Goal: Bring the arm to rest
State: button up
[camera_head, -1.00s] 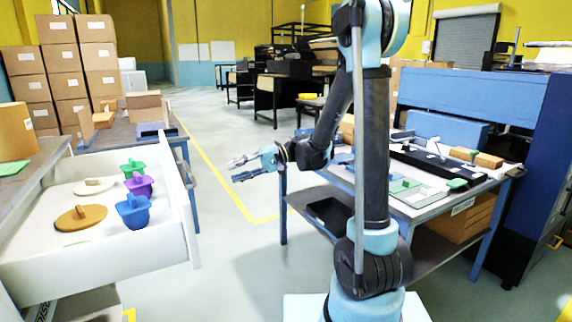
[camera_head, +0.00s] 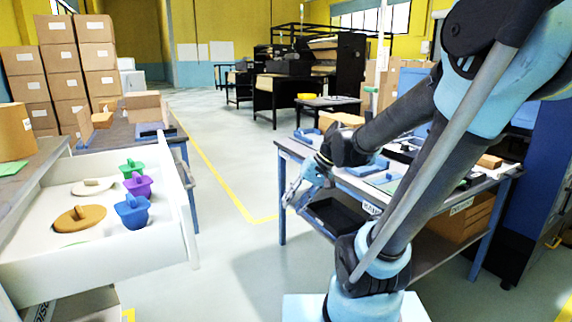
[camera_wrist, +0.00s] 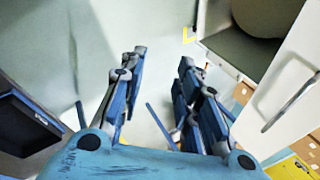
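My gripper (camera_head: 292,198) hangs in front of the workbench on the right in the head view, pointing down and to the left. In the wrist view my gripper (camera_wrist: 160,75) has its two blue fingers spread apart with bare floor between them. It is open and holds nothing.
An open white drawer (camera_head: 100,262) on the left holds a green (camera_head: 132,168), a purple (camera_head: 138,185) and a blue container (camera_head: 133,211), plus a brown lid (camera_head: 80,218). A black tray (camera_head: 335,216) lies under the workbench (camera_head: 282,215). The floor between is clear.

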jog(key=s+d+f+t+h, duration=0.1)
jog(key=s+d+f+h, duration=0.2)
jog(key=d, duration=0.5)
jog(key=s+d+f+m+h, duration=0.1)
jog(key=s+d+f+h, duration=0.2)
jog(key=s+d, duration=0.3)
jog(key=shift+d+f+t, duration=0.25)
jog(key=shift+d+t, duration=0.15)
jog(key=shift+d, duration=0.7)
jog(key=shift+s, duration=0.15)
